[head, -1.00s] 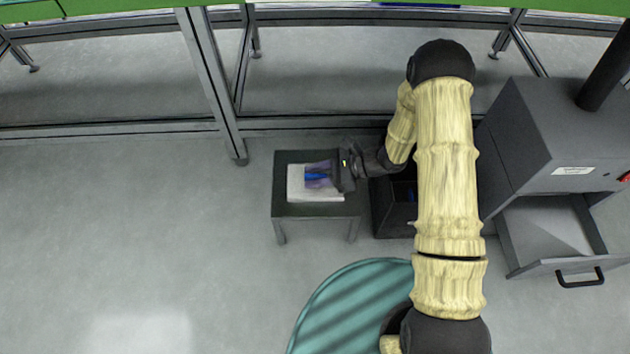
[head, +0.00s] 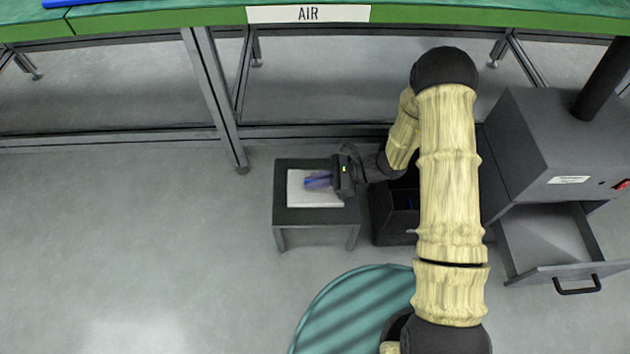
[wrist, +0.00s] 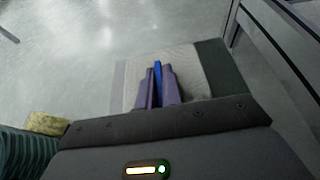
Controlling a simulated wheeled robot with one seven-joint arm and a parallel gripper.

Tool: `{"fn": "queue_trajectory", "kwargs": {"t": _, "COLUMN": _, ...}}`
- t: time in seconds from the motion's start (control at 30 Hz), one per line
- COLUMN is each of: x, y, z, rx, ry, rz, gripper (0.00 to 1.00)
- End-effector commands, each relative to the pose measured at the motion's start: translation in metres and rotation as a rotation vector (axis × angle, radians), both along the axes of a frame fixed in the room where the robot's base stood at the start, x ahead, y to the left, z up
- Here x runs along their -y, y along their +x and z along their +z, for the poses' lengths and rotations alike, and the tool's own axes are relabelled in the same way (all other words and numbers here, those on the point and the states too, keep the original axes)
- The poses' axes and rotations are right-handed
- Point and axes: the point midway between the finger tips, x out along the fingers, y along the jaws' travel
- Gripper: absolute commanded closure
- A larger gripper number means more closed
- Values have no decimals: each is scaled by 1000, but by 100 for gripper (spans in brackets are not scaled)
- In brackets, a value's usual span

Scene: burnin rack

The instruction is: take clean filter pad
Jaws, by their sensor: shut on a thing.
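My gripper (head: 318,181) is over the small dark stand, its purple fingers pointing left in the head view. In the wrist view the fingers (wrist: 157,88) are close together on a thin blue piece (wrist: 157,80), which looks like a filter pad on edge. The fingers hide most of it. Below them a flat whitish block or stack (head: 322,198) lies on the stand (head: 283,214); it also shows in the wrist view (wrist: 190,62). I cannot tell whether the blue piece touches it.
A black open bin (head: 390,228) with something blue inside stands right of the stand. A grey cabinet (head: 555,150) with an open drawer (head: 545,240) is at the right. A green bench edge labelled AIR (head: 308,14) and frame legs (head: 215,90) are behind. Floor at left is clear.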

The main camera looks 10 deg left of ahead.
Motion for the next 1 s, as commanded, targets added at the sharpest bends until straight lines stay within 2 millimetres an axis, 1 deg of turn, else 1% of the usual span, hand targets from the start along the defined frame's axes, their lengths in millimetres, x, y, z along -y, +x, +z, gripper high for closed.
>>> {"fn": "queue_trajectory", "kwargs": {"t": 0.03, "x": 0, "y": 0, "z": 11, "rx": 0, "ry": 1, "rz": -1, "gripper": 100}}
{"fn": "queue_trajectory", "kwargs": {"t": 0.17, "x": 0, "y": 1, "z": 26, "rx": 0, "ry": 1, "rz": -2, "gripper": 100}}
{"fn": "queue_trajectory", "kwargs": {"t": 0.37, "x": 11, "y": -44, "z": 24, "rx": -10, "ry": 0, "rz": -3, "gripper": 100}}
{"fn": "queue_trajectory", "kwargs": {"t": 0.7, "x": 32, "y": -132, "z": 24, "rx": -12, "ry": -1, "rz": -3, "gripper": 100}}
{"fn": "queue_trajectory", "kwargs": {"t": 0.8, "x": 36, "y": -152, "z": 24, "rx": -10, "ry": 1, "rz": -2, "gripper": 100}}
{"fn": "queue_trajectory", "kwargs": {"t": 0.9, "x": 40, "y": -165, "z": 22, "rx": -8, "ry": 0, "rz": -3, "gripper": 100}}
{"fn": "queue_trajectory", "kwargs": {"t": 1.0, "x": 41, "y": -173, "z": 21, "rx": -4, "ry": 0, "rz": -2, "gripper": 100}}
